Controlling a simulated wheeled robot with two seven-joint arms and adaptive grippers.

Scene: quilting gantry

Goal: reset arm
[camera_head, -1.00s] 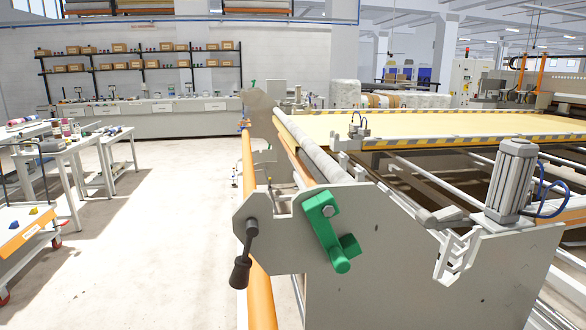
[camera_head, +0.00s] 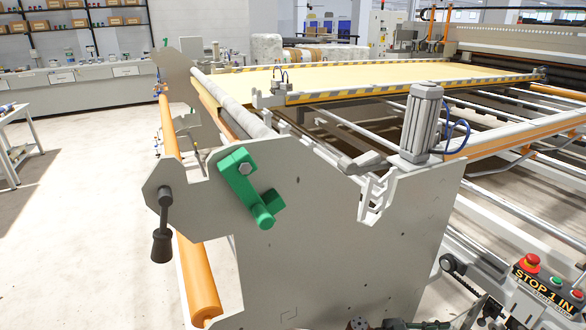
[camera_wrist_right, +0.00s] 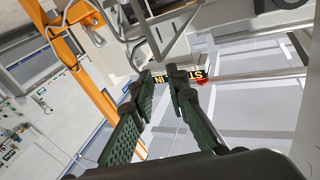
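My right gripper (camera_wrist_right: 158,88) shows in the right wrist view with its two dark green, ribbed fingers apart and nothing between them. Beyond the fingertips is a black and yellow label (camera_wrist_right: 184,76) with a red button (camera_wrist_right: 203,82) beside it, partly hidden by one finger. In the head view, the control box (camera_head: 548,287) marked "STOP 1 IN" is at the lower right, with a red emergency button (camera_head: 530,262) on top. Dark parts show at the bottom edge there; I cannot tell whether they are mine. My left gripper is not in view.
The gantry's grey end plate (camera_head: 330,240) fills the middle of the head view. It carries a green lever (camera_head: 246,189) and a crank handle (camera_head: 163,228). A grey cylinder (camera_head: 420,123) stands on its right. The yellow quilting bed (camera_head: 400,80) lies behind.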

